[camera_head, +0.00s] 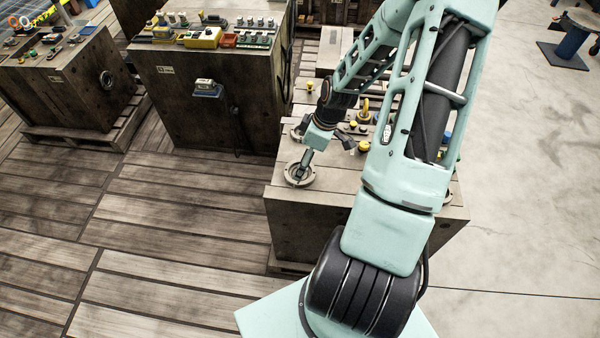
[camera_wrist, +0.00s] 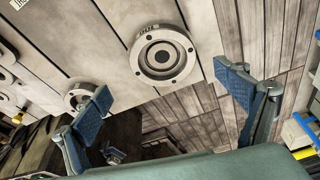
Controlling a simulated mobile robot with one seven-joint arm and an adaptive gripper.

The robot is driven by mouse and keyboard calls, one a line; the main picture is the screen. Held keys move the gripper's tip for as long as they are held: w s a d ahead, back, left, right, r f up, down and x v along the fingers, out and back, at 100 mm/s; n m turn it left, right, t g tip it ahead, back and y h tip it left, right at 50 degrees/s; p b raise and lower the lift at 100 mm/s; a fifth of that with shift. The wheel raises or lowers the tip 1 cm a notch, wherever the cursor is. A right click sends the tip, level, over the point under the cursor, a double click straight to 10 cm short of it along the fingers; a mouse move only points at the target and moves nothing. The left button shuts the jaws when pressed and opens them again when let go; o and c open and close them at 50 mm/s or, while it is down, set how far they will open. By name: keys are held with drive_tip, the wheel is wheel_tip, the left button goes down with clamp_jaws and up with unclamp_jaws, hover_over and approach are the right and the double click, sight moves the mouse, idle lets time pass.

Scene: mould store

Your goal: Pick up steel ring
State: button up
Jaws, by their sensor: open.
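A round grey steel ring (camera_head: 290,177) with a central hole lies at the left front corner of the top of a dark mould block (camera_head: 340,222). In the wrist view the steel ring (camera_wrist: 141,58) is whole, with several small holes around its face, flat on the pale top. My gripper (camera_head: 307,164) reaches down over the ring in the head view and hides part of it. In the wrist view my gripper (camera_wrist: 163,83) is open, its blue-padded fingers wide apart and nothing between them. Whether a finger touches the ring I cannot tell.
A second, similar ring (camera_wrist: 76,94) is partly behind the left finger in the wrist view. Yellow eyebolts (camera_head: 364,117) and small fittings stand farther back on the block. Another large block (camera_head: 205,107) carries several parts. The plank floor (camera_head: 170,225) at left is clear.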

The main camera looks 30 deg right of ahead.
drive_tip(key=shift+s+x, duration=0.15)
drive_tip(key=shift+x, duration=1.15)
drive_tip(key=shift+s+x, duration=0.2)
drive_tip(key=shift+x, duration=1.1)
drive_tip(key=shift+c, duration=0.6)
drive_tip(key=c, duration=1.8)
